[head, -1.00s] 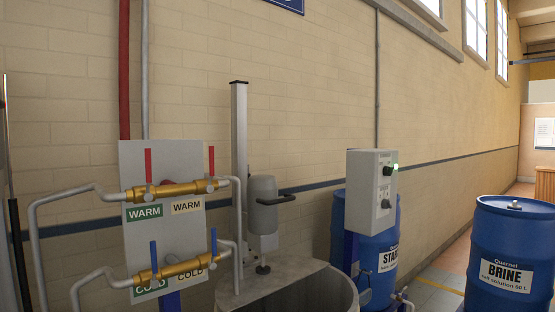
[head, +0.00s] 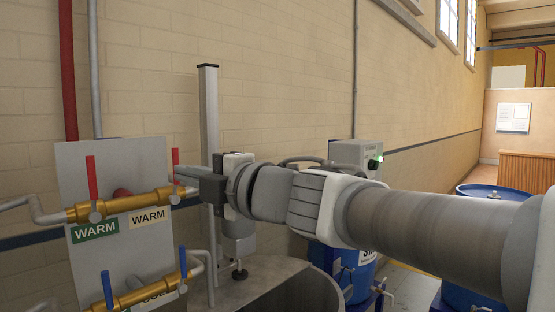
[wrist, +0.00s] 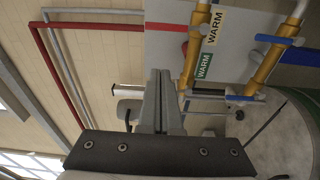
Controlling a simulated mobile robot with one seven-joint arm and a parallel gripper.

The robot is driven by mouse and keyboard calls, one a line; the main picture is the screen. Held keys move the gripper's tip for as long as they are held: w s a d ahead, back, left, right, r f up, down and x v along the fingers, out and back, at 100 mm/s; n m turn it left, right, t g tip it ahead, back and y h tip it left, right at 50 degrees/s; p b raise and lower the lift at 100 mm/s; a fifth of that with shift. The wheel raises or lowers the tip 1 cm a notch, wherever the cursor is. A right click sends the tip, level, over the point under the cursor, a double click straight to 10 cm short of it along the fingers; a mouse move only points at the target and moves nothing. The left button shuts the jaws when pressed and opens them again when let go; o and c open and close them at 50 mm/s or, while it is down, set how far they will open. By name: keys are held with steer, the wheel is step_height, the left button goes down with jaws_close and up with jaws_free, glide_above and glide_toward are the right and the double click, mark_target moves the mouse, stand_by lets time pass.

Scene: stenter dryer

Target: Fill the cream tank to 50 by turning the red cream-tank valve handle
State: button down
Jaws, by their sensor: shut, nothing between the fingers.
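Two red valve handles stand upright on the upper brass pipe. The right red handle (head: 175,163) is by the cream WARM label (head: 149,216); the left red handle (head: 92,178) is by the green WARM label (head: 95,230). My gripper (head: 180,172) is shut and empty, its tips close to the right handle in the head view; contact cannot be told. In the wrist view, the shut fingers (wrist: 160,75) point toward the valve panel, and the red handle by the cream label (wrist: 167,27) lies above the tips. No tank level reading is legible.
Two blue handles, left (head: 107,291) and right (head: 183,262), sit on the lower brass pipe. A grey open vat (head: 265,272) stands below my arm, with a mixer column (head: 209,120) behind. A control box (head: 356,153) and blue drums are to the right.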

steer(key=s+a+x, duration=0.1)
steer(key=x, duration=0.9)
steer(key=shift+n+g, duration=0.3)
steer(key=w+d+p, duration=0.1)
steer(key=w+d, duration=0.1)
steer(key=d, duration=0.1)
steer(key=shift+w+d, duration=0.1)
steer(key=shift+w, duration=0.2)
